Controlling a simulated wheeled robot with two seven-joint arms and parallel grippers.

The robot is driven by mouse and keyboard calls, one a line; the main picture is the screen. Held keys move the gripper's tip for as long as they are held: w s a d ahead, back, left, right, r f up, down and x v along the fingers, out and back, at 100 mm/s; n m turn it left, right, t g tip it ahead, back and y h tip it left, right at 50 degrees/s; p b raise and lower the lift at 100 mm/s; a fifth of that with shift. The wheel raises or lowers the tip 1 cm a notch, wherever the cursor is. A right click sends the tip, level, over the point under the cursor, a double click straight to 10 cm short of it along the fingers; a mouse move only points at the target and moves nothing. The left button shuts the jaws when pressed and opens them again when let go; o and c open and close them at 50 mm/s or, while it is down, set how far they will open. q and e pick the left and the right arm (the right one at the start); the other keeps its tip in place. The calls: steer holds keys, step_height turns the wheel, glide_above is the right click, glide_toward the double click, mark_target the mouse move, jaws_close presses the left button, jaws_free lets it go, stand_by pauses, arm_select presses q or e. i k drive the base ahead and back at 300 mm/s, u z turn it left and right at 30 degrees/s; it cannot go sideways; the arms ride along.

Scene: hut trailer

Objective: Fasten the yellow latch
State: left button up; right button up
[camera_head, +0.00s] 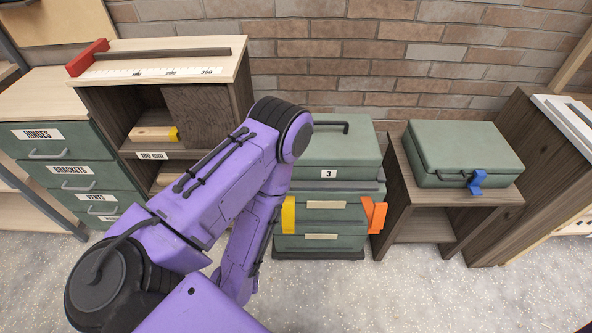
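The yellow latch (288,215) is on the left side of a stacked green toolbox (335,238) with a "3" label on its top unit. My purple arm is just left of the latch and covers part of the toolbox's left side. I cannot tell whether the latch is hooked or loose. An orange latch (376,216) on the right side of the toolbox sticks outward. My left gripper is not visible; the arm's far end is hidden behind its nearer links. My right gripper is not in view.
A green case (462,150) with a blue latch (477,182) rests on a low brown stand (430,226) at right. A wooden cabinet (240,88) and green drawers (60,150) stand at left. The speckled floor (370,295) in front is clear.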

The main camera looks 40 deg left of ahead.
mark_target(287, 210)
steer(key=z, duration=0.1)
steer(key=k, duration=1.1)
steer(key=u, duration=0.55)
steer(key=k, duration=0.5)
steer(key=u, duration=0.2)
